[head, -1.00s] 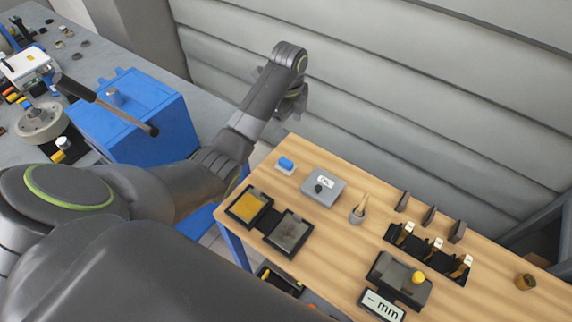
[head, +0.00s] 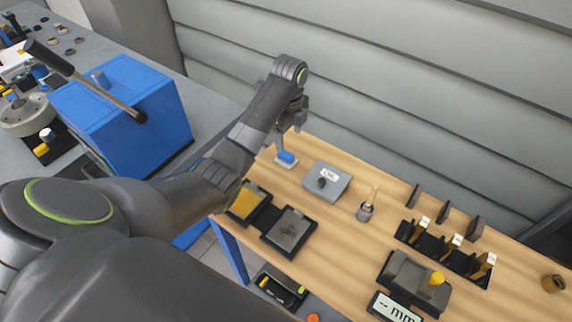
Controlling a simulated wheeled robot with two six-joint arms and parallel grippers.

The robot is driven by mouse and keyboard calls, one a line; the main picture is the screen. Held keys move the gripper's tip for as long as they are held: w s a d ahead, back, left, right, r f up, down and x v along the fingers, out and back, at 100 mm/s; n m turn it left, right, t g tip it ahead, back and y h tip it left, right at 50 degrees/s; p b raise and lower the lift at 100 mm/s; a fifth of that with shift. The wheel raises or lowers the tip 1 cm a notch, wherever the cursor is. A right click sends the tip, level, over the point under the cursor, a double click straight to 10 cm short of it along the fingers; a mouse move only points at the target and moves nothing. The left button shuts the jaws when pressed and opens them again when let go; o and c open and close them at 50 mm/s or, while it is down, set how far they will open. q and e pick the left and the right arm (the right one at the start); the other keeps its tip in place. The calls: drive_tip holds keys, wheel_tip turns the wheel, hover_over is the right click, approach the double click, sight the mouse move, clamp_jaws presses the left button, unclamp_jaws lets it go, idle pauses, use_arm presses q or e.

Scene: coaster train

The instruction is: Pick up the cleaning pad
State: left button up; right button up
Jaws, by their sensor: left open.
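A small blue-topped block with a white base (head: 287,158), which looks like the cleaning pad, lies on the wooden table (head: 335,240) near its back left corner. My left gripper (head: 288,130) is open and empty, pointing down just above and behind the blue block. It appears apart from the block, and its fingers are small and partly hidden by the wrist. My right gripper is out of view.
A grey box with a knob (head: 326,181) stands right of the block. Two black-framed plates, yellow (head: 245,203) and grey (head: 288,232), lie in front. A cup with a brush (head: 366,210) and black holders (head: 440,247) stand farther right. A blue machine (head: 125,115) is left.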

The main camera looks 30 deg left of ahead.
sight(289, 155)
use_arm(q)
wheel_tip(289, 155, down, 3)
drive_tip(key=shift+f+p, duration=0.1)
drive_tip(key=shift+p, duration=0.65)
drive_tip(key=f, duration=0.1)
drive_tip(key=f+p, duration=0.1)
drive_tip(key=s+f, duration=0.1)
drive_tip(key=f, duration=0.1)
drive_tip(key=shift+d, duration=0.3)
drive_tip(key=shift+w+f, duration=0.1)
drive_tip(key=shift+f, duration=0.3)
drive_tip(key=shift+c, duration=0.3)
drive_tip(key=c, duration=1)
